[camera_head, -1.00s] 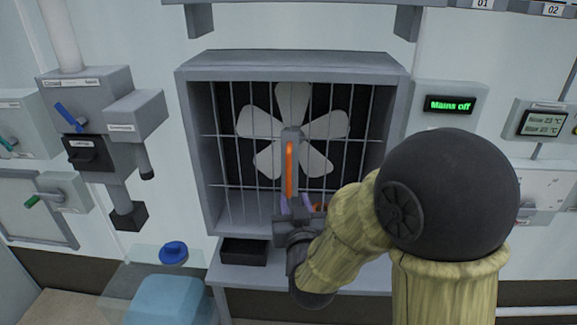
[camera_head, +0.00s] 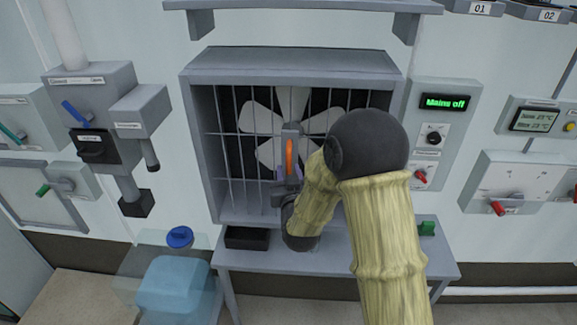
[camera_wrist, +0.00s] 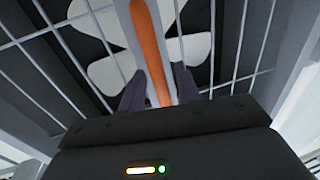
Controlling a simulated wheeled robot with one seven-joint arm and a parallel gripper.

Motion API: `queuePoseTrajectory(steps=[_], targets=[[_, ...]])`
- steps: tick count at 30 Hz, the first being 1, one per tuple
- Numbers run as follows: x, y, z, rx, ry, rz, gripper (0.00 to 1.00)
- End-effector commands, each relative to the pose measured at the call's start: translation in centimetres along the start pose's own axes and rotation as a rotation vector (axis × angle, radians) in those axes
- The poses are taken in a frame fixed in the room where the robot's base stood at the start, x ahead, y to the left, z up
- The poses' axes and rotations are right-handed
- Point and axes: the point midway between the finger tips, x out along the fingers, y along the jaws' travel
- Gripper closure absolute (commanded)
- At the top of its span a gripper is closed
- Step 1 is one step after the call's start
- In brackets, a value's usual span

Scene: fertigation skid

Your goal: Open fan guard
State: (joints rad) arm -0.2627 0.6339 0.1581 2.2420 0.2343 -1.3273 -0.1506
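The fan guard (camera_head: 231,157) is a grid of grey bars across a grey box housing, with a white-bladed fan behind it. It looks shut. Its upright orange handle (camera_head: 289,157) is on a grey mount near the middle of the guard. My gripper (camera_head: 288,176) is at the handle's lower part, partly hidden by my wrist. In the wrist view my two fingers (camera_wrist: 158,88) stand apart on either side of the orange handle (camera_wrist: 150,50). A narrow gap shows beside the right finger, so a firm hold does not show.
A panel reading "Mains off" (camera_head: 445,102) with knobs is right of the housing. A valve unit with a blue lever (camera_head: 76,113) is at the left. A grey table (camera_head: 330,262) below bears a black tray (camera_head: 247,237). A blue container (camera_head: 174,286) stands lower left.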

Motion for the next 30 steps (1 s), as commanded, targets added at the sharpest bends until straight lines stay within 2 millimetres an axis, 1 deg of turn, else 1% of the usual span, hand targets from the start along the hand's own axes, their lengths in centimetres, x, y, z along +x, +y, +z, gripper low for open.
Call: queuePoseTrajectory(steps=[3,11,12,16,30], targets=[[0.65,0.03,-0.05,-0.001,0.000,0.000,0.67],[0.72,0.02,0.04,-0.001,0.000,0.000,0.67],[0.72,0.02,0.03,-0.001,0.000,0.000,0.75],[0.71,0.02,0.02,-0.001,0.000,0.000,1.00],[0.88,-0.13,0.05,-0.001,0.001,0.016,1.00]])
